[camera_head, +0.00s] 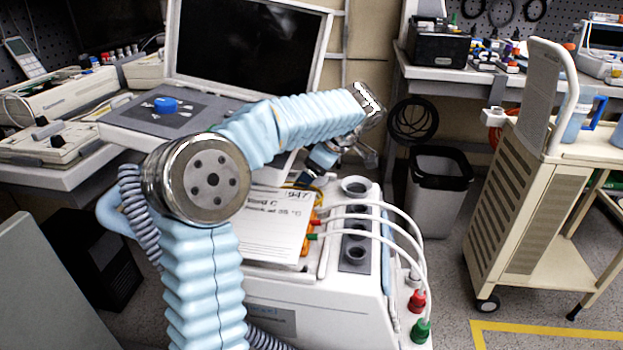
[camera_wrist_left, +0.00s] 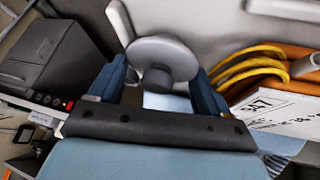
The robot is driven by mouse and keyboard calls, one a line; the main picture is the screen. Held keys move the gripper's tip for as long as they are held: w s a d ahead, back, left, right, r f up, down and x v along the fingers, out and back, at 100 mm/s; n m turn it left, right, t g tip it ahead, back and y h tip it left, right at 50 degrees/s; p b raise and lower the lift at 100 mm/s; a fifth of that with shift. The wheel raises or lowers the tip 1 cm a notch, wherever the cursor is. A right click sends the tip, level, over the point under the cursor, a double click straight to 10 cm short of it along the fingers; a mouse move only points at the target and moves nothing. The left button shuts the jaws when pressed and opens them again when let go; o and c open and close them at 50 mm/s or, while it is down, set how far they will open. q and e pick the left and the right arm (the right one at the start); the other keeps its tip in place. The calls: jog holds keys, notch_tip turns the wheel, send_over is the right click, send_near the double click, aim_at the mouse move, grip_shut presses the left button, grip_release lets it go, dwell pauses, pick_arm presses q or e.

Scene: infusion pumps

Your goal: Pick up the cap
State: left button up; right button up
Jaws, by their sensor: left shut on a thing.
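The cap (camera_wrist_left: 165,55) is a grey round disc with a short dark knob, seen in the left wrist view. My left gripper (camera_wrist_left: 157,84) has its two blue fingers on either side of the cap and is shut on it. In the head view my left arm reaches in over the white pump cart, and my left gripper (camera_head: 318,160) points down behind the paper card. I cannot make out the cap in the head view. My right gripper is in neither view.
The white cart (camera_head: 345,315) carries a card (camera_head: 270,230) marked 947, dark round sockets (camera_head: 355,187) and pale hoses with coloured ends. A monitor (camera_head: 248,45) stands behind. A grey bin (camera_head: 438,190) and a beige trolley (camera_head: 520,195) stand to the right.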

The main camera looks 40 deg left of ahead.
pick_arm(q)
jog(key=d+r, duration=0.8)
jog(key=d, duration=0.6)
jog(key=shift+w+d, duration=0.1)
